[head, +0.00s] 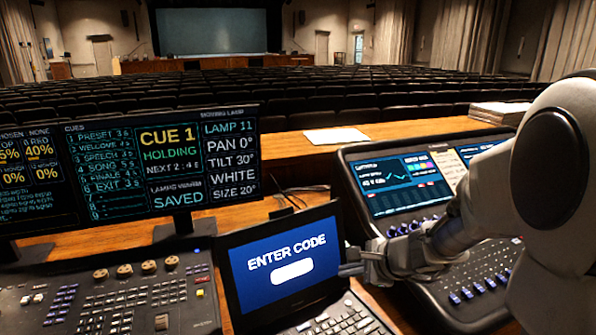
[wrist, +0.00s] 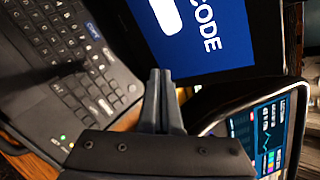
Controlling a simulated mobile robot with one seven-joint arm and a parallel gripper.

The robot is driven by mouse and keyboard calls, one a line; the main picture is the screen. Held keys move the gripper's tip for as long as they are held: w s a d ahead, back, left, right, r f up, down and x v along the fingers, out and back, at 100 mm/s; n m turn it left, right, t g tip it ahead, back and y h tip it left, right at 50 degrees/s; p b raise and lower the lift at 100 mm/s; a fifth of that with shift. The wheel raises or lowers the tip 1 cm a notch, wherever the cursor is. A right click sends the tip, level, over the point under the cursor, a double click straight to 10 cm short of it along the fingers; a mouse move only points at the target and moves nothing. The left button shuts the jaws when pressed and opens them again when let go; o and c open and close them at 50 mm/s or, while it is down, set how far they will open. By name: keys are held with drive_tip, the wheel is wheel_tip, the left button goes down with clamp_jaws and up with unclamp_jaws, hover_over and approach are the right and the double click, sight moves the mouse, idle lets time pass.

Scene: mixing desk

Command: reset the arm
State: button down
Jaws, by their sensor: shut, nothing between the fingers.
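My gripper (head: 350,269) is in front of the right edge of the laptop in the head view, with my arm reaching in from the right. In the wrist view my gripper (wrist: 159,88) has its two grey fingers together with nothing between them. In the head view the laptop screen (head: 285,290) is blue and reads "ENTER CODE" above a white box. I cannot tell whether the fingers touch the laptop.
A lighting desk (head: 110,295) stands at the left under a wide monitor (head: 160,160) showing "CUE 1 HOLDING". A sound console (head: 465,290) with its own screen (head: 400,185) lies close under my arm. The laptop keyboard (head: 350,322) is at front. Papers (head: 335,135) lie on the desk.

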drive_tip(key=s+a+r+n+g+p, duration=0.2)
drive_tip(key=s+a+r+n+p, duration=0.25)
drive_tip(key=s+r+n, duration=0.75)
drive_tip(key=s+d+r+n+h+p, duration=0.1)
drive_tip(key=s+d+r+n+h, duration=0.1)
drive_tip(key=s, duration=0.4)
drive_tip(key=s+d+r+n+h+p, duration=0.2)
drive_tip(key=s+d+r+n+h, duration=0.1)
drive_tip(key=s, duration=0.3)
drive_tip(key=shift+d+r+n, duration=0.55)
drive_tip(key=shift+r+n, duration=0.05)
drive_tip(key=shift+r, duration=0.15)
